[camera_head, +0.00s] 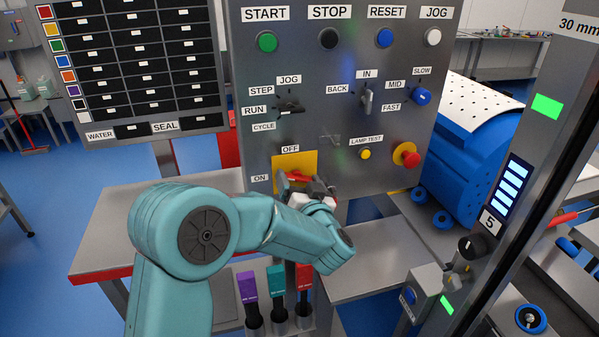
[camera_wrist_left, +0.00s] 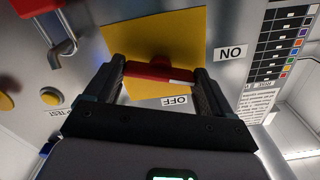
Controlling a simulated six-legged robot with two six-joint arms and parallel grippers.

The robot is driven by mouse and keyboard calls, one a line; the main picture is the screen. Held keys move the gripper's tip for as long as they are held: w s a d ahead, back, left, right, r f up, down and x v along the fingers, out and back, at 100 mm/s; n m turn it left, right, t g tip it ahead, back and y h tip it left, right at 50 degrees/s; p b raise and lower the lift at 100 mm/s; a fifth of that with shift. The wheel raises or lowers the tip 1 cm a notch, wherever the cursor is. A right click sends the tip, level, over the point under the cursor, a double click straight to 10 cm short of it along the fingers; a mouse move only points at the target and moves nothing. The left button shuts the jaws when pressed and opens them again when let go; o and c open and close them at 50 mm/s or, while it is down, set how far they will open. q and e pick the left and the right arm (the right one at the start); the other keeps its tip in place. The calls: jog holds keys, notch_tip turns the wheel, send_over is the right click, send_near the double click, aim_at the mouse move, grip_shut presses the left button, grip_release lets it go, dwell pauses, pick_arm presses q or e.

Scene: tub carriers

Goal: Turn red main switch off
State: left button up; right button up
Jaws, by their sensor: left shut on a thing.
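The red main switch handle (camera_head: 298,176) sits on a yellow plate (camera_head: 307,159) low on the grey control panel. The OFF label (camera_head: 290,149) is above the plate and the ON label (camera_head: 260,178) is at its left. My left gripper (camera_head: 312,190) is at the plate, shut on the handle. In the left wrist view, the red handle (camera_wrist_left: 158,73) lies across between the two fingers of my left gripper (camera_wrist_left: 160,80). Its white-marked end points toward the ON label (camera_wrist_left: 231,53). The OFF label (camera_wrist_left: 175,101) is below it there. My right gripper is not in view.
A red knob on a yellow disc (camera_head: 406,155) and a yellow lamp test button (camera_head: 365,154) are right of the switch. A red padlock (camera_wrist_left: 38,6) shows in the left wrist view. Purple, teal and red-topped handles (camera_head: 276,282) stand below my left arm.

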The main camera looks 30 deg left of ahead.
pick_arm(q)
jog(key=m+p, duration=0.3)
jog(key=shift+r+m, duration=0.25)
jog(key=shift+m, duration=0.15)
jog(key=m+p, duration=0.3)
jog(key=shift+m, duration=0.3)
jog(key=m+p, duration=0.2)
jog(key=m, duration=0.1)
jog(key=shift+f, duration=0.1)
jog(key=shift+a+m+p, duration=0.1)
jog(key=shift+m+p, duration=0.9)
jog(key=shift+m, duration=0.7)
jog(key=shift+f, duration=0.1)
jog(key=o, duration=0.9)
jog(key=b+v, duration=0.3)
jog(key=v, duration=1.3)
jog(key=shift+s+b, duration=0.1)
jog(key=shift+b, duration=0.25)
